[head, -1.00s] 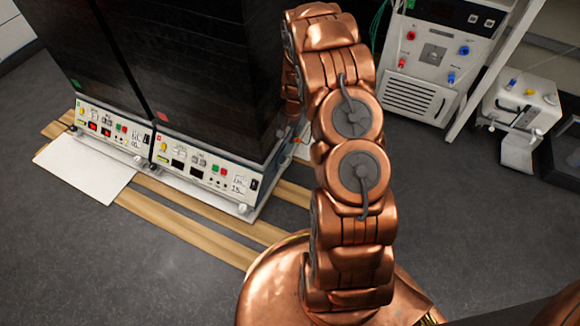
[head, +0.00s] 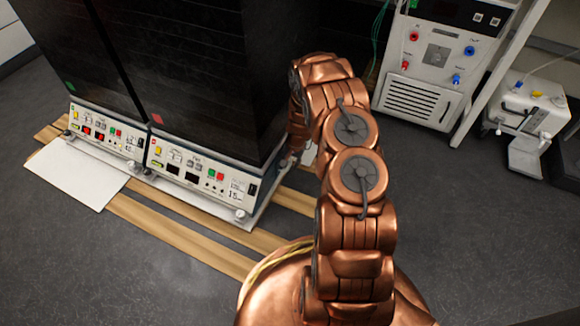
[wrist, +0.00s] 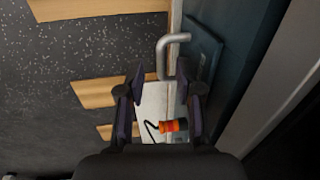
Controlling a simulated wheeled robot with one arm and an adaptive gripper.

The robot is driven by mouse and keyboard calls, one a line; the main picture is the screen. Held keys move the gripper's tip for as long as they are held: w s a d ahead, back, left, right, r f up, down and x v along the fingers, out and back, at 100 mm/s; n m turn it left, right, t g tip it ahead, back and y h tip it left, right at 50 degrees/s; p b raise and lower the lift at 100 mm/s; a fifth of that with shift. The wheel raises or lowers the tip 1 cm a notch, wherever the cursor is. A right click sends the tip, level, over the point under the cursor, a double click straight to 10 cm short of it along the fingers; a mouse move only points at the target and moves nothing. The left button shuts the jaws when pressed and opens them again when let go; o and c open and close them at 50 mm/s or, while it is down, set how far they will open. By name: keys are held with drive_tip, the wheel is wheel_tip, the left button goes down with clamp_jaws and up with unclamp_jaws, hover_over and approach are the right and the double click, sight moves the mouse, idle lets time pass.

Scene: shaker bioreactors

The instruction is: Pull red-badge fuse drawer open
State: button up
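Two tall black shaker units stand side by side in the head view. The right unit (head: 205,70) has a small red badge (head: 156,118) at its lower left corner; the left unit (head: 70,40) has a green badge (head: 70,86). No fuse drawer can be made out for certain. In the wrist view my gripper (wrist: 160,88) is open and empty, its dark fingers apart. A grey metal handle (wrist: 172,45) on a dark housing lies beyond the fingertips. An orange plug (wrist: 172,126) with a black cable shows between the fingers, over a pale plate. My gripper is hidden in the head view.
Control panels (head: 195,170) run along the units' lower fronts. Wooden strips (head: 190,240) and a white sheet (head: 75,172) lie on the dark surface. A white instrument (head: 425,75) and a smaller white device (head: 525,110) stand at the right.

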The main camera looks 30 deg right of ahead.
drive_tip(key=shift+w+a+f, duration=0.1)
drive_tip(key=shift+w+f, duration=0.1)
drive_tip(key=shift+f, duration=0.65)
clamp_jaws()
